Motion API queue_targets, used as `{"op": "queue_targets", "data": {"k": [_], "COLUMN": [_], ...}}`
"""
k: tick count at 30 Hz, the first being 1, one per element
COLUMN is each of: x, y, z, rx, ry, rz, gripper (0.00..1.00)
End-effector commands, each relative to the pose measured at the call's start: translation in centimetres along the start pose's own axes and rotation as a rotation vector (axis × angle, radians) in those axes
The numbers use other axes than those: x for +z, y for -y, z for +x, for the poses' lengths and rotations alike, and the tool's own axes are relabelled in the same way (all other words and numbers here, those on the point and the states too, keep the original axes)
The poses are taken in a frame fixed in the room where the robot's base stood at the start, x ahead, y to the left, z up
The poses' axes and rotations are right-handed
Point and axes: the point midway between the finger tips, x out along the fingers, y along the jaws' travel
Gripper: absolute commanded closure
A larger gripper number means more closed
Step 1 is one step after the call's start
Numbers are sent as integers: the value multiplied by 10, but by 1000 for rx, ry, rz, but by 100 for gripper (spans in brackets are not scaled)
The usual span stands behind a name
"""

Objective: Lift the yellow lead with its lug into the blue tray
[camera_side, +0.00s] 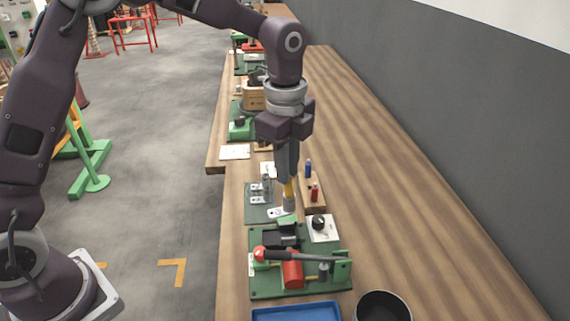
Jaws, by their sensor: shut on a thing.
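My gripper (287,178) points straight down over the middle of the bench and is shut on the yellow lead (289,188). The lead hangs upright below the fingers, and only a short part of it shows. A grey metal lug (289,204) is at its lower end, close above the small parts on the bench. I cannot tell whether the lug touches anything. The blue tray (297,313) is at the bottom edge of the picture, cut off by the frame, and stands nearer the camera than my gripper.
A green-based press with a black lever (300,256) and red body stands between my gripper and the tray. A dark round pot (382,306) is right of the tray. A wooden block with red and blue tools (313,193) is close right. The bench's right side is clear.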

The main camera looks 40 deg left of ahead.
Motion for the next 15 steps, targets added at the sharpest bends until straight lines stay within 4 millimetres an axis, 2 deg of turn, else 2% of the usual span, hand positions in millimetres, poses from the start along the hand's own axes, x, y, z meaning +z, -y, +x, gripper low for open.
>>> {"op": "queue_targets", "data": {"k": [2,6,9,12,15], "x": [-28,-87,-120,-140,-151], "y": [-16,-64,-99,-127,-144], "z": [-3,-10,-16,-19,-21], "rx": [3,9,8,5,2], "ry": [7,36,55,71,79], "rz": [53,171,247,300,330], "gripper": [100,100,100,100,100]}}
